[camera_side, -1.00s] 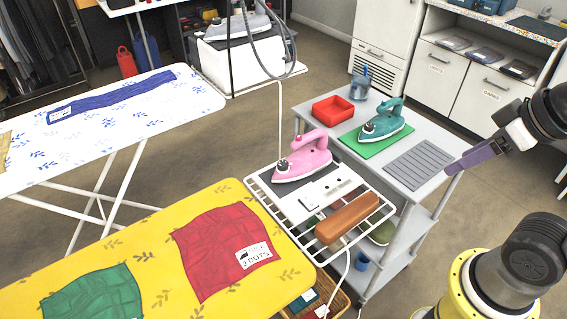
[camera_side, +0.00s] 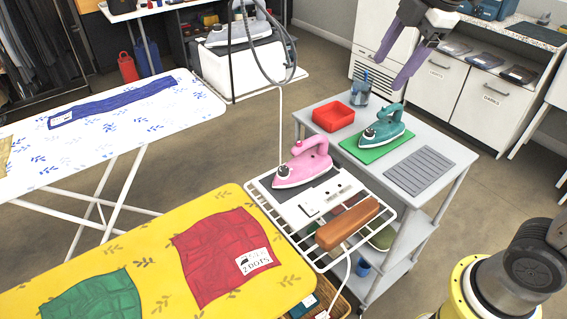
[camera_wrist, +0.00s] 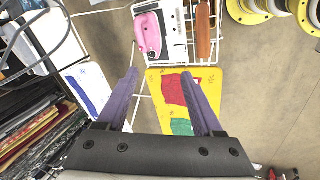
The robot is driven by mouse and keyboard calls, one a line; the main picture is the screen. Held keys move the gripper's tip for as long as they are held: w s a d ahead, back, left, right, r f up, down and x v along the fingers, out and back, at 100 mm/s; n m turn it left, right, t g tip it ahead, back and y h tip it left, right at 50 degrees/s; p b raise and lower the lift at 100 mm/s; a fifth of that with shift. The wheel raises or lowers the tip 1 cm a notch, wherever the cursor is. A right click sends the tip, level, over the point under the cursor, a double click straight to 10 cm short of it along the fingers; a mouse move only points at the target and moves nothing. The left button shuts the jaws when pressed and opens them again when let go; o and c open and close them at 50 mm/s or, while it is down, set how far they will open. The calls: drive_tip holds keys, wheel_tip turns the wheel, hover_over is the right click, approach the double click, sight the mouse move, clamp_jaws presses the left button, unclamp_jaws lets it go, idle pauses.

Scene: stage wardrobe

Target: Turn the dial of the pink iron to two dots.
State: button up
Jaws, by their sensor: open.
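The pink iron (camera_side: 303,163) rests on a dark pad on the white wire rack beside the yellow ironing board (camera_side: 222,196). It also shows in the wrist view (camera_wrist: 149,33), near the top. Its dial cannot be made out at this size. My gripper (camera_side: 388,76) is open and empty, high above the back of the grey trolley and well apart from the pink iron. In the wrist view the two purple fingers (camera_wrist: 160,75) are spread, with the boards far below. A red cloth with a label reading "2 DOTS" (camera_side: 256,261) lies on the yellow board.
A teal iron (camera_side: 383,129) stands on a green mat on the grey trolley (camera_side: 440,152), near a red tray (camera_side: 333,116) and a blue cup (camera_side: 360,94). A brown wooden block (camera_side: 347,224) lies on the rack. A grey hose and white cord hang behind the pink iron.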

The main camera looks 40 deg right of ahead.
drive_tip(key=w+a+f+n+g, duration=0.1)
drive_tip(key=w+a+f+n, duration=0.15)
drive_tip(key=w, duration=0.45)
drive_tip(key=n+g, duration=0.3)
hover_over(283, 169)
wheel_tip(283, 169, down, 16)
wheel_tip(283, 169, down, 14)
drive_tip(key=shift+r, duration=0.15)
clamp_jaws()
